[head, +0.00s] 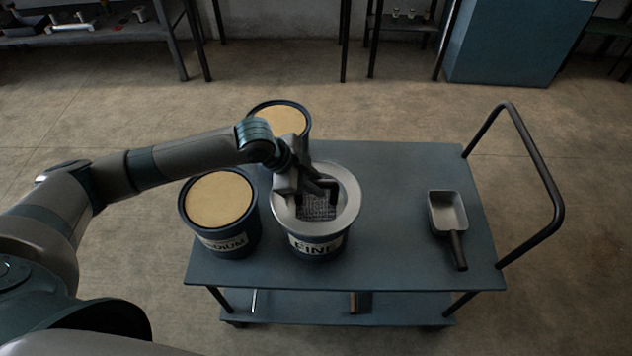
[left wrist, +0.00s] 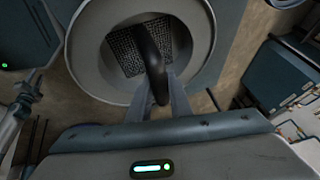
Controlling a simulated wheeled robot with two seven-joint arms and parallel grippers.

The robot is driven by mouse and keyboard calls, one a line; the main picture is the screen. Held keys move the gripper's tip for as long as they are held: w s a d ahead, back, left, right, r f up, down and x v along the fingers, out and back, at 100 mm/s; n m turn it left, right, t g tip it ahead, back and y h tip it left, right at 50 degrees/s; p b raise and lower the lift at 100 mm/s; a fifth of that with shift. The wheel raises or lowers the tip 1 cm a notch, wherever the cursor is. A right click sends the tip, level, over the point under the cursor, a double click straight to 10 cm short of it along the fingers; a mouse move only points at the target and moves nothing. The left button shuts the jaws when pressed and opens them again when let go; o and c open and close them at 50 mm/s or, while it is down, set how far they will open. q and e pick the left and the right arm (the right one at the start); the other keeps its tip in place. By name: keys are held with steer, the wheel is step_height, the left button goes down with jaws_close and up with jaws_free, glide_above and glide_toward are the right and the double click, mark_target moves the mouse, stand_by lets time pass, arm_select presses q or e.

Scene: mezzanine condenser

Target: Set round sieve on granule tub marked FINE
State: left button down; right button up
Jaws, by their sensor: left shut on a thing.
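The round sieve (head: 349,211) is a pale metal ring with a square dark mesh in its middle and a dark arched handle. It sits over the mouth of the dark tub marked FINE (head: 318,247), looks about level, and hides the tub's opening. I cannot tell whether a small gap remains between them. My left gripper (head: 318,187) is shut on the sieve's handle from above. In the left wrist view the two fingers (left wrist: 160,98) close around the dark handle, with the sieve's ring (left wrist: 88,62) beyond. My right gripper is not in view.
The tub marked MEDIUM (head: 222,243), full of tan granules, stands close on the left. Another granule tub (head: 296,116) stands behind. A scoop (head: 448,213) lies on the right of the blue-grey cart (head: 400,265). The cart's push handle (head: 545,170) rises at right.

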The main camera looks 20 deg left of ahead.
arm_select(q)
steer(key=shift+f, duration=0.25)
steer(key=c, duration=1.5)
jaws_free()
steer(key=shift+c, duration=0.2)
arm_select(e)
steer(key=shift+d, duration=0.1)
arm_select(q)
steer(key=shift+s+a+r, duration=0.1)
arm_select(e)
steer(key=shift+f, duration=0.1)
arm_select(q)
steer(key=b+v, duration=0.3)
steer(key=v, duration=1.4)
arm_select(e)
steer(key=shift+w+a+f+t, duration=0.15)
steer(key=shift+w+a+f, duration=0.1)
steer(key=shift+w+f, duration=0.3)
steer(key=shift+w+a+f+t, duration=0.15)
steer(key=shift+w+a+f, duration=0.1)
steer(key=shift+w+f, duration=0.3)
arm_select(q)
steer(key=shift+r, duration=0.1)
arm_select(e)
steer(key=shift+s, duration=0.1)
